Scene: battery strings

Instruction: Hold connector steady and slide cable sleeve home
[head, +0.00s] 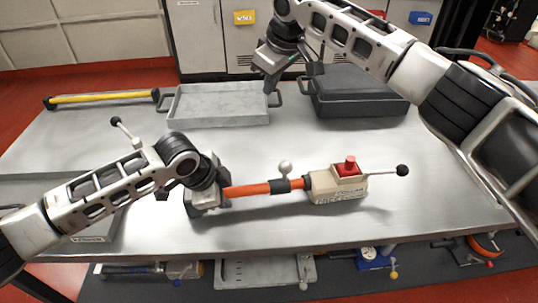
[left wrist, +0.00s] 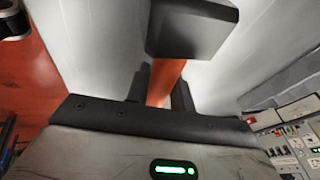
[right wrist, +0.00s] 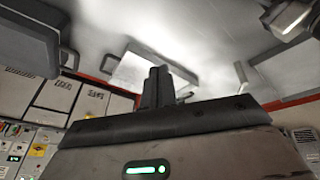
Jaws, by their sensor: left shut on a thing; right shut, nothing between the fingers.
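The connector (head: 338,188) is a beige box with a red knob on top and a dark-ended lever at its right, on the table in the head view. The orange cable (head: 248,190) runs left from it, with a dark sleeve (head: 282,186) around it and a grey ball knob above. A gap of orange shows between sleeve and connector. My left gripper (head: 220,188) is shut on the cable, left of the sleeve; the left wrist view shows orange between its fingers (left wrist: 162,88). My right gripper (head: 270,86) is shut and empty, raised near the tray, away from the connector.
A grey metal tray (head: 219,122) and a dark case (head: 360,104) stand at the table's back. A yellow bar tool (head: 103,98) lies back left. Tools lie on a lower shelf at the front. The table (head: 430,200) is clear right of the connector.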

